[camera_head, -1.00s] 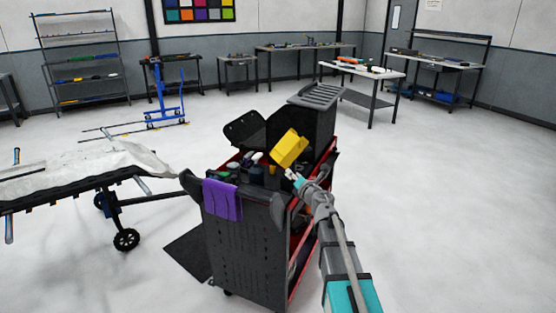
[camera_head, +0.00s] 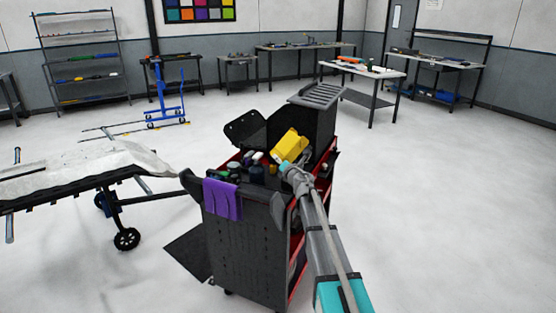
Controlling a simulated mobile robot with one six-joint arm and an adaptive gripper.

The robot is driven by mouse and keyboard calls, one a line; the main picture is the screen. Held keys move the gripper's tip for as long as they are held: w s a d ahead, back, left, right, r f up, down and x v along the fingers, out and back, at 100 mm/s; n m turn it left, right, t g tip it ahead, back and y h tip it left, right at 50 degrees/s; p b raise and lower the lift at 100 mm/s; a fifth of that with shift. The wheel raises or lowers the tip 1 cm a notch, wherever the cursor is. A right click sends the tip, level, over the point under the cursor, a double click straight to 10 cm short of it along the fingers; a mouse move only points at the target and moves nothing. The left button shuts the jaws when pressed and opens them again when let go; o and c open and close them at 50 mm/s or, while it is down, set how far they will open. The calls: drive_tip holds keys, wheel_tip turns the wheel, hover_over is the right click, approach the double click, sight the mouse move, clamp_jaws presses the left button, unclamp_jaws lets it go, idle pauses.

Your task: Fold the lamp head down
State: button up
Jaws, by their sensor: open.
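The yellow lamp head (camera_head: 289,145) stands tilted at the back right of the dark tool cart's top, among the items there. My gripper (camera_head: 287,168) is open at the lamp's lower front edge, reaching in from the lower right. The fingertips are small in this view, and I cannot tell whether they touch the lamp. The lamp's base and hinge are hidden behind my gripper and the cart items.
The cart (camera_head: 245,240) has a purple cloth (camera_head: 222,199) on its front left edge and several bottles on top. A dark bin (camera_head: 312,125) stands behind the lamp. Open floor lies to the right.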

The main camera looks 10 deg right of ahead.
drive_tip(key=shift+x, duration=1)
clamp_jaws()
